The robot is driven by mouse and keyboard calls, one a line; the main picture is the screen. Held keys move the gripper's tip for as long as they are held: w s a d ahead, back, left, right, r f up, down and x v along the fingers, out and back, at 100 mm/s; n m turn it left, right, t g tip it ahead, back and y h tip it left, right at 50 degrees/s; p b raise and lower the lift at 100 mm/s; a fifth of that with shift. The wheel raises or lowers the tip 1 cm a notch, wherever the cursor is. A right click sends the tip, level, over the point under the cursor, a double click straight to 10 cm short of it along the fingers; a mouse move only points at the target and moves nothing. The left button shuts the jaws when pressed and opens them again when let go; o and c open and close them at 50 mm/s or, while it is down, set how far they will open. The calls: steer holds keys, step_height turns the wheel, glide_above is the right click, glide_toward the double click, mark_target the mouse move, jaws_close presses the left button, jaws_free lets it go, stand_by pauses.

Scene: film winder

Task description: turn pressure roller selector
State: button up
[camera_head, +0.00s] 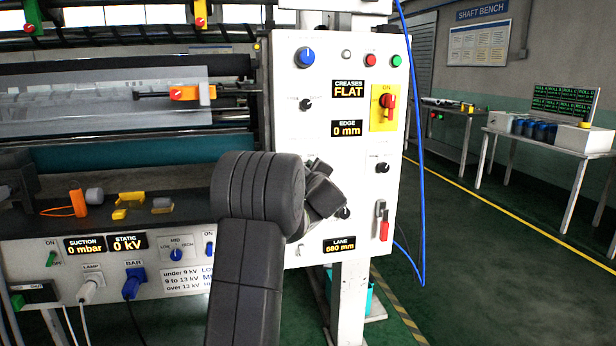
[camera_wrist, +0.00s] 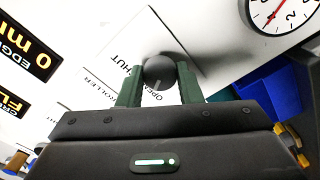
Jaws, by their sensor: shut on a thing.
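The black round selector knob (camera_wrist: 159,71) sits on the white panel in the wrist view, with parts of the words SHUT, ROLLER and OPEN printed around it. A light line on the knob points down the picture, near the word OPEN. The green fingers of my gripper (camera_wrist: 159,86) stand on either side of the knob and are shut on it. In the head view my gripper (camera_head: 325,192) is against the lower half of the white control panel (camera_head: 290,85), and my arm hides the held knob there.
A yellow plate with a red switch (camera_head: 388,101), other black knobs such as one at right (camera_head: 382,168) and a red-handled lever (camera_head: 384,226) are on the panel. A blue cable (camera_head: 421,150) hangs along its right edge. Open floor lies right of the panel.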

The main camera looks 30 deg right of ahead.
steer(key=shift+n, duration=0.3)
steer(key=o, duration=1)
steer(key=v, duration=1.3)
steer(key=shift+s+f, duration=0.1)
steer(key=shift+s, duration=0.3)
